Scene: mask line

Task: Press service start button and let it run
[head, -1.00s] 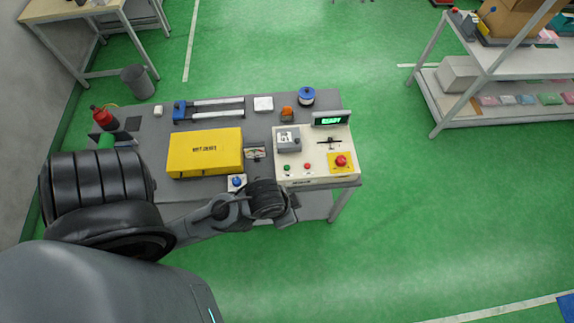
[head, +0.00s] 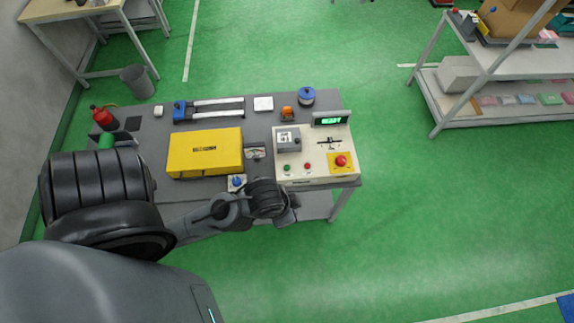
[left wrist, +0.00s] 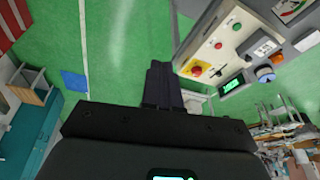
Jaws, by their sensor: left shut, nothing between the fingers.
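A cream control panel (head: 318,176) sits at the right end of the grey table. Its green display (head: 331,120) reads READY. Along its front are a small green button (head: 287,168) and a small red button (head: 307,166); a red mushroom button (head: 341,160) stands on a yellow plate. The panel (left wrist: 204,50) also shows at upper right in the left wrist view. A separate blue button (head: 237,182) sits on a white box left of the panel. My left gripper (left wrist: 160,66) is shut and empty, in front of the panel's near edge and apart from the buttons; its fingertips are mostly hidden in the head view.
A yellow case (head: 205,153) lies left of the panel. A grey printer-like box (head: 288,140), an orange item (head: 287,113) and a blue spool (head: 307,96) stand near the back. A shelf rack (head: 480,110) is at right. Green floor is clear between.

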